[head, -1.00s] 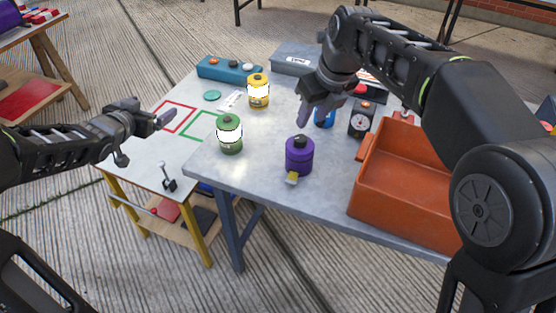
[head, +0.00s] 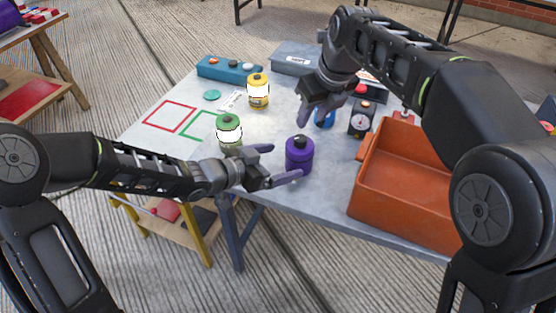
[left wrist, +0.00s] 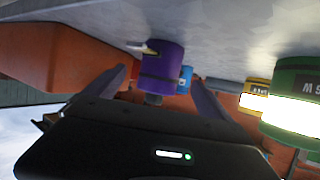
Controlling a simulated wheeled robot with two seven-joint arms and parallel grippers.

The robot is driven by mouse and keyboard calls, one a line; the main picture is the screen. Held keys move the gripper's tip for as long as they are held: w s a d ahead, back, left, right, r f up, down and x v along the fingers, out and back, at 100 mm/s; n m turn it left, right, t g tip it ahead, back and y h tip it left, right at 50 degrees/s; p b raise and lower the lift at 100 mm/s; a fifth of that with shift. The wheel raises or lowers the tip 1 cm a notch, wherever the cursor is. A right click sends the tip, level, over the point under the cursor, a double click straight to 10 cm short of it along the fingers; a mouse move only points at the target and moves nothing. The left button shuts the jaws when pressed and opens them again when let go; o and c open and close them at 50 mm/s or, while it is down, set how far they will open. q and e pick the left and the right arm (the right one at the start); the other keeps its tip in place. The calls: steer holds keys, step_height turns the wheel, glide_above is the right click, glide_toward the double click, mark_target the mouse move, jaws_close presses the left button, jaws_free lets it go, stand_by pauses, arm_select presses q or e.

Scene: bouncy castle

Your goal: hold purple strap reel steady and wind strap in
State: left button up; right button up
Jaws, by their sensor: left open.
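The purple strap reel (head: 299,157) stands upright near the front edge of the grey table, with a dark knob on top. My left gripper (head: 286,161) is open at its left side, fingers pointing at it. In the left wrist view, which is upside down, the purple reel (left wrist: 162,68) shows between the spread fingers with a gap on both sides. Its pale strap end (left wrist: 141,48) sticks out at the side; in the head view the left finger hides it. My right gripper (head: 314,118) hangs behind the reel, pointing down; its finger gap is unclear.
A green reel (head: 229,133) stands close to my left gripper, with a yellow reel (head: 258,91) farther back. A blue reel (head: 325,119) is partly hidden by my right gripper. An orange bin (head: 405,180) and a dial gauge (head: 361,119) stand to the right.

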arm_select(q)
steer(key=shift+x, duration=3.9)
steer(key=shift+c, duration=0.4)
